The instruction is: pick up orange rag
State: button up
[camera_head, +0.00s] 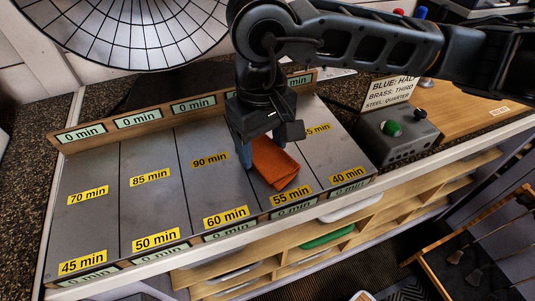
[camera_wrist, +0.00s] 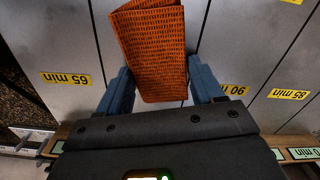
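The orange rag (camera_head: 275,165) is folded and lies on the grey lane behind the "55 min" label. It also shows in the wrist view (camera_wrist: 155,45), where its near end sits between my two blue fingers. My gripper (camera_head: 264,154) is low over the far end of the rag, pointing down. In the wrist view, my gripper (camera_wrist: 160,85) has its fingers spread, one on each side of the rag. Narrow gaps seem to show beside the rag, but contact at the fingertips is hard to tell. In the head view, the gripper body hides the rag's far end.
The grey lanes (camera_head: 90,220) carry yellow minute labels and look otherwise clear. A low rail with "0 min" displays (camera_head: 193,104) runs behind them. A grey control box (camera_head: 398,135) with a green button stands at right. A big round screen (camera_head: 125,25) stands behind.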

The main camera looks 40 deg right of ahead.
aim_at(262, 147)
jog(key=c, duration=0.5)
jog(key=shift+r, duration=0.15)
jog(key=shift+c, duration=0.2)
jog(key=shift+r+b, duration=0.3)
jog(key=shift+r, duration=0.3)
notch_tip(262, 147, up, 2)
jog(key=shift+r+b, duration=0.2)
jog(key=shift+b, duration=0.15)
jog(key=s+d+r+b, duration=0.2)
jog(key=s+d+r, duration=0.5)
jog(key=d, duration=0.2)
jog(key=shift+s+b, duration=0.25)
jog(key=shift+b, duration=0.15)
